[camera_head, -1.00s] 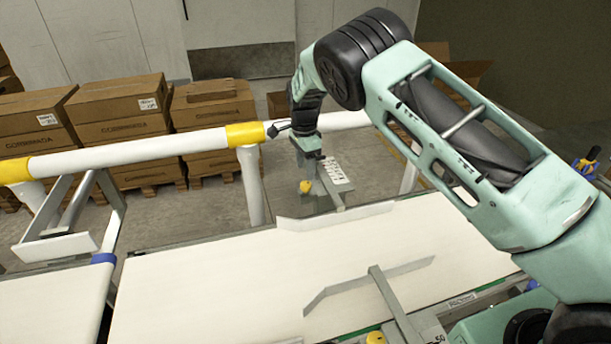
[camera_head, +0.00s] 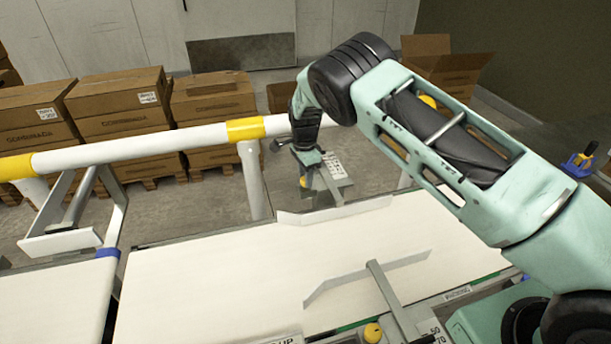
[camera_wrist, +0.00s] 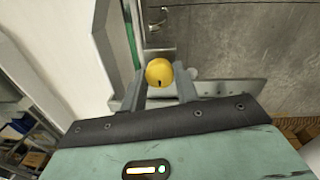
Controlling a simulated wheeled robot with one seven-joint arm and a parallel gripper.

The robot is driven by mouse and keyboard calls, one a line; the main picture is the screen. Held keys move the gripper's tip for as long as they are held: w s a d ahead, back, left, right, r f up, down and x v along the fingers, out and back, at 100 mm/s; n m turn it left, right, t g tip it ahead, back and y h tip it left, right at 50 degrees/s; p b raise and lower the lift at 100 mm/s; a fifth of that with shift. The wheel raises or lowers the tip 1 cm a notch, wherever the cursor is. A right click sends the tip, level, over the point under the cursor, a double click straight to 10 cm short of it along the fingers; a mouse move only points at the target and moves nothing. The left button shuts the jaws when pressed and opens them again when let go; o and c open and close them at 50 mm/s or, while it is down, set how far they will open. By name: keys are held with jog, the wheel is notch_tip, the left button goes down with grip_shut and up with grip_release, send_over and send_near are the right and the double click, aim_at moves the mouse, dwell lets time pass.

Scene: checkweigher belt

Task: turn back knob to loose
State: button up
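The back knob is yellow and round; in the head view (camera_head: 303,182) it shows just below my gripper (camera_head: 308,175), at the belt's far side beside the back guide rail (camera_head: 335,213). In the wrist view the knob (camera_wrist: 159,72) sits between the two fingertips of my gripper (camera_wrist: 160,80), with a small dark mark on its lower part. The fingers stand apart, one on each side of the knob. Whether either touches it is hard to tell. The scale plate (camera_head: 333,166) by the back knob is partly hidden by my gripper.
A second yellow knob (camera_head: 373,333) is at the belt's near side, by the front guide rail (camera_head: 367,277). The white belt (camera_head: 220,280) is empty. A white and yellow railing (camera_head: 150,145) runs behind, with stacked cartons (camera_head: 120,105) beyond it.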

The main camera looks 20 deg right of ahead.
jog(key=shift+f+n+b, duration=0.1)
jog(key=shift+n+b, duration=0.3)
jog(key=shift+b, duration=0.2)
jog(key=shift+f+n+b, duration=0.1)
jog(key=shift+n+b, duration=0.9)
jog(key=shift+b, duration=0.1)
jog(key=n+b, duration=0.2)
jog(key=shift+n, duration=0.4)
jog(key=n+b, duration=0.2)
jog(key=n, duration=0.1)
jog(key=shift+n+h, duration=0.3)
jog(key=n+b, duration=0.1)
jog(key=n, duration=0.2)
jog(key=shift+n+b, duration=0.3)
jog(key=shift+b, duration=0.1)
jog(key=n, duration=0.2)
jog(key=n+b, duration=0.1)
jog(key=n, duration=0.2)
jog(key=shift+r+n+t, duration=0.2)
jog(key=shift+n+t, duration=0.1)
jog(key=shift+t, duration=0.1)
jog(key=n+b, duration=0.1)
jog(key=n, duration=0.4)
jog(key=shift+r, duration=0.1)
jog(key=shift+n, duration=0.4)
